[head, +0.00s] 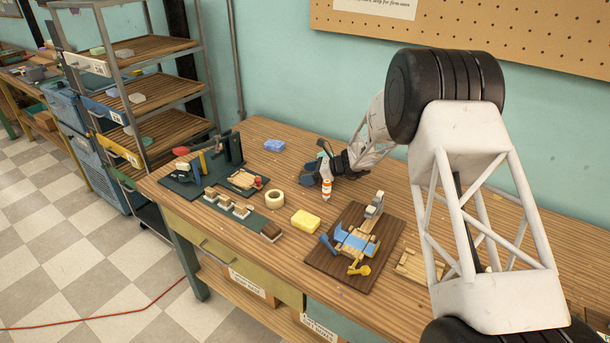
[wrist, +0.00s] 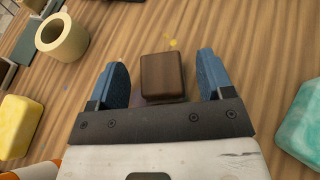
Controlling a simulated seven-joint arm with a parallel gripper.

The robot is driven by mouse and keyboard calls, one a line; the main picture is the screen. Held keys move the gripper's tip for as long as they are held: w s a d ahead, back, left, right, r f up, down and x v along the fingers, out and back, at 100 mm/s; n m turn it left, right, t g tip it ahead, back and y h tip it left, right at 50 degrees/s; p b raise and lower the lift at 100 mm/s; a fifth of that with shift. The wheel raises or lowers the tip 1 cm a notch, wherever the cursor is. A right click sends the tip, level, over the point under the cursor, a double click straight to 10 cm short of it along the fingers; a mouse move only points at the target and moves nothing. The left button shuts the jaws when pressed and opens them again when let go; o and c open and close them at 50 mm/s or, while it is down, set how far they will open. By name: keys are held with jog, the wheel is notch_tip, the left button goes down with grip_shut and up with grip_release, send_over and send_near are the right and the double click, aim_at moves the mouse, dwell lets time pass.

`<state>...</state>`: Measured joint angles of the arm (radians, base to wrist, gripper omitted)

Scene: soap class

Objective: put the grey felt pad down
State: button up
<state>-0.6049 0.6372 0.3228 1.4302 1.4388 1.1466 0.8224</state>
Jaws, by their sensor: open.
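My gripper (head: 312,176) is low over the table's back middle, with its blue fingers open; they also show in the wrist view (wrist: 163,62). A dark brown block (wrist: 163,76) with a darker lower edge sits between the fingers, with a narrow gap on each side. I cannot tell whether it rests on the table. In the head view my gripper hides it. I cannot make out a separate grey felt pad; any grey underside of the block is hidden.
A dark board with a clamp fixture (head: 330,265) lies in front.

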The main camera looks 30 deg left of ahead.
jog(key=v, duration=1)
jog(key=shift+d+r, duration=0.1)
jog(key=shift+d, duration=0.05)
jog(key=shift+r, duration=0.1)
dwell(0.6)
jog(key=shift+d+r, duration=0.2)
jog(key=shift+d, duration=0.05)
jog(key=s+d+r+n+t+h, duration=0.1)
jog(key=s+d+r+n+h, duration=0.1)
jog(key=s+d+r, duration=0.75)
jog(key=s+d+r+n+t+h, duration=0.25)
jog(key=d+r, duration=0.35)
jog(key=d, duration=0.8)
jog(key=s+d+r+n+h, duration=0.25)
jog(key=s+d+r, duration=0.35)
jog(key=d, duration=0.6)
jog(key=s+d+r+n+t+h, duration=0.2)
jog(key=s+d+n+t+h, duration=0.2)
jog(key=s+d, duration=2.1)
jog(key=s+n+h, duration=0.1)
jog(key=s+n, duration=0.1)
jog(key=s, duration=0.2)
jog(key=shift+s+d+h, duration=0.25)
jog(key=shift+d+h, duration=0.05)
jog(key=shift+h, duration=0.1)
